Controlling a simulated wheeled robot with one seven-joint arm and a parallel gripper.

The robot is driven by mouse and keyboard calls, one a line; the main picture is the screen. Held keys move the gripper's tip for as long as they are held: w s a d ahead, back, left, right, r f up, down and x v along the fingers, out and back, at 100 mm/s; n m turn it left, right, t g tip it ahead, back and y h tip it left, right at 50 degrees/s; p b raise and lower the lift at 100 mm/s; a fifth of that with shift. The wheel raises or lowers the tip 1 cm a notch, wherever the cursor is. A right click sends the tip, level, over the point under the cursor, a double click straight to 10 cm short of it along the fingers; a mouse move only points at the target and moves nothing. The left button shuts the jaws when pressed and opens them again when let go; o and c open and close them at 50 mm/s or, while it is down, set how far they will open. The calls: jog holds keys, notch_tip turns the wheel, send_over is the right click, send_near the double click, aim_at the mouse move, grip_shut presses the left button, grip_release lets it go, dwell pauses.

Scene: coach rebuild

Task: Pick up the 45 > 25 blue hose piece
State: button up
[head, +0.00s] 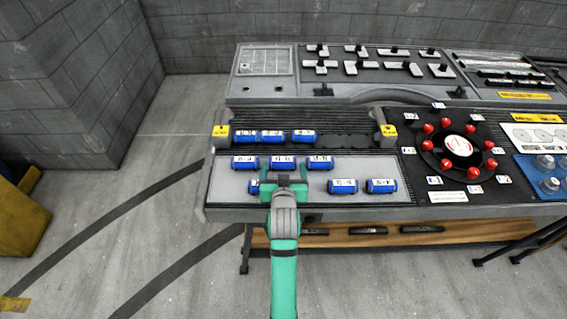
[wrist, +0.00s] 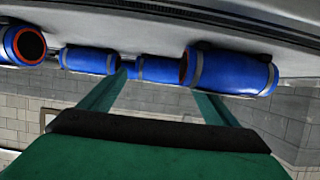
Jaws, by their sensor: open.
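Several blue hose pieces with white labels lie on the workbench; the labels are too small for me to tell which reads 45 > 25. In the head view, a middle row has a left piece (head: 245,163), a middle piece (head: 283,162) and a right piece (head: 319,162). In front lie two more, one (head: 343,186) beside another (head: 381,186), and a piece (head: 254,187) partly hidden by my gripper (head: 285,180). My gripper is open over the tray's front part. The wrist view shows its green fingers (wrist: 162,85) apart, with a larger blue piece (wrist: 230,71) near the right finger.
The pieces lie on a pale tray (head: 222,187). Behind it, a dark rack holds three more blue pieces (head: 272,137) between yellow-marked posts (head: 221,131). A round board with red knobs (head: 459,146) stands right. Bare tray shows at the front left.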

aim_at(283, 165)
jog(key=x, duration=0.4)
jog(key=shift+w+a+f, duration=0.2)
jog(key=shift+s, duration=0.15)
jog(key=c, duration=0.9)
jog(key=shift+o, duration=0.2)
jog(key=shift+r, duration=0.1)
